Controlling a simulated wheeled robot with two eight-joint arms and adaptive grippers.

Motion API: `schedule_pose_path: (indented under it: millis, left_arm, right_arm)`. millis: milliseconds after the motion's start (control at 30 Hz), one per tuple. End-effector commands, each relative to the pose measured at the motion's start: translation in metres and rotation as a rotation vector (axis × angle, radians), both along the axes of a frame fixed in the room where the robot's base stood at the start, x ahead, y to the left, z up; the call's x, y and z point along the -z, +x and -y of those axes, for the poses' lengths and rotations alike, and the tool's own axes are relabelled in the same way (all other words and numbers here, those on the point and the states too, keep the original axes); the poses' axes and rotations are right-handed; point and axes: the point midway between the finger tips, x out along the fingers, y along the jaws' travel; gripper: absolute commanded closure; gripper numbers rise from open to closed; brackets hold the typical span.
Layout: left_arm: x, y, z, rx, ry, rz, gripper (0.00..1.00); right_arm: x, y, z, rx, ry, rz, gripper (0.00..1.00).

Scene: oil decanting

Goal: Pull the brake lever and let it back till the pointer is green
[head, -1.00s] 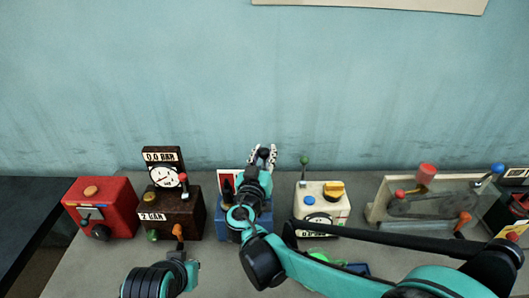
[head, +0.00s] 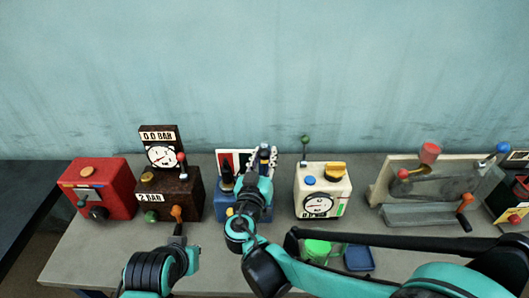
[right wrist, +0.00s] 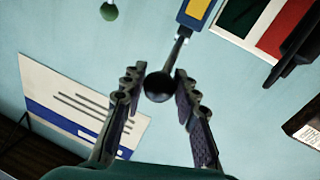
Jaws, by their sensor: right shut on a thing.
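The brake unit is a blue box (head: 224,206) mid-table with a red, white and dark panel (head: 229,159) behind it. The panel also shows in the right wrist view (right wrist: 247,22), with a black part beside its red area; I cannot tell the pointer's reading. My right gripper (head: 262,158) is at the top of this unit. In the right wrist view its fingers (right wrist: 158,95) are on both sides of the lever's black ball knob (right wrist: 159,86), shut on it. The lever's thin rod runs up to a blue and yellow part (right wrist: 197,12). My left arm is low at left; its fingers are not clear.
A red box (head: 101,190) and a brown gauge box (head: 182,190) stand to the left. A cream gauge box (head: 335,178) and a grey tray-like unit (head: 427,215) stand to the right. A green cup (head: 317,248) and blue dish (head: 359,258) are in front.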

Motion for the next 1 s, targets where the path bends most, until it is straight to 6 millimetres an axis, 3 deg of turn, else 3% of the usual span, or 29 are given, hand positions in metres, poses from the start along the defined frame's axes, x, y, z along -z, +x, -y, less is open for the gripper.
schedule_pose_path:
  millis: [633,667,700,733,1000]
  left_arm:
    - [0.0035,0.0001,0.0,0.0,0.0,0.0,1.0]
    - [0.0035,0.0001,0.0,0.0,0.0,0.0,1.0]
    - [0.0035,0.0001,0.0,0.0,0.0,0.0,1.0]
    - [0.0034,0.0,0.0,0.0,0.0,0.0,1.0]
    - [0.0034,0.0,0.0,0.0,0.0,0.0,1.0]
  right_arm:
    - [0.0061,-0.0025,-0.0003,0.0,0.003,-0.003,1.0]
    - [0.0061,-0.0025,-0.0003,0.0,0.003,-0.003,0.64]
    - [0.006,-0.0025,-0.0003,-0.001,0.002,-0.002,0.53]
    - [0.0059,-0.0024,-0.0003,-0.001,0.002,-0.002,0.49]
    - [0.0053,-0.0026,-0.0004,-0.001,0.001,-0.001,0.49]
